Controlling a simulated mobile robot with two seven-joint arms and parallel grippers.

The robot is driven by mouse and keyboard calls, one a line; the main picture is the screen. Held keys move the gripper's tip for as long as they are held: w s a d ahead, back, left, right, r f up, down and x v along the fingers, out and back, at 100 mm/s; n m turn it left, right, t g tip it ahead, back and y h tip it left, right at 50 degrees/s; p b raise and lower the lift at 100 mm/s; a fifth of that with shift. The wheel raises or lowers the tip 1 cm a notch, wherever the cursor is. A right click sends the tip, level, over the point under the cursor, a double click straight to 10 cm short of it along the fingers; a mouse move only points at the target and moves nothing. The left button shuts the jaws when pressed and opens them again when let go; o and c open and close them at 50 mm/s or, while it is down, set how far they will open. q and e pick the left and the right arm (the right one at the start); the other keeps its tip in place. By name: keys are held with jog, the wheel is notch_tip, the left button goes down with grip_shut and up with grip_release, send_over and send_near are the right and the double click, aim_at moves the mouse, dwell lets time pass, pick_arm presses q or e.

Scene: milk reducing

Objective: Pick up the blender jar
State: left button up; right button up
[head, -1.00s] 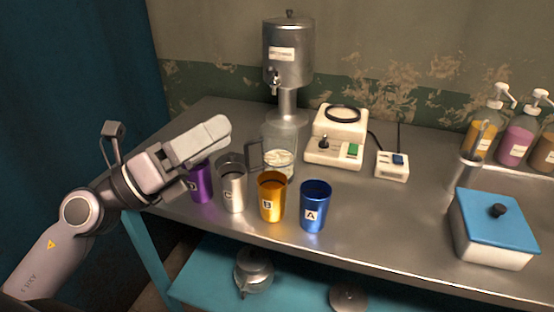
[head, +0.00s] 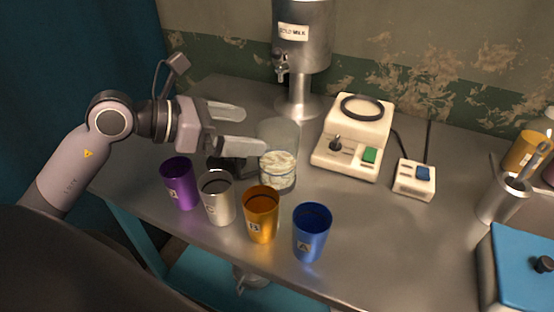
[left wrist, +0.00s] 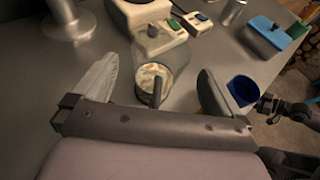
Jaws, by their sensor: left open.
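The blender jar (head: 279,172) is clear, with pale chunks in its lower part, and stands on the metal counter. Its dark handle (head: 228,165) points left in the head view. My left gripper (head: 252,128) is open and empty, with its fingers pointing at the jar, close to its upper left side. In the left wrist view, the jar (left wrist: 172,58) and its handle (left wrist: 156,92) lie between the spread fingers (left wrist: 157,67). I cannot tell whether the fingers touch the jar. A dark jointed part at the right edge of the left wrist view looks like my right gripper (left wrist: 268,105), too small to read.
Purple (head: 181,186), silver (head: 217,198), orange (head: 261,215) and blue (head: 311,234) cups stand along the counter's front edge, close to the jar. A milk dispenser (head: 303,40) stands behind it. The white blender base (head: 345,157) and a switch box (head: 414,181) are to its right.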

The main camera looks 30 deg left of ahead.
aim_at(267, 133)
pick_arm(q)
jog(key=shift+w+d+f, duration=0.2)
jog(key=shift+w+d, duration=0.2)
jog(key=shift+p+x, duration=0.7)
jog(key=shift+x, duration=1.55)
jog(key=shift+s+f, duration=0.1)
jog(key=shift+f, duration=0.05)
jog(key=shift+c, duration=0.3)
jog(key=c, duration=1.4)
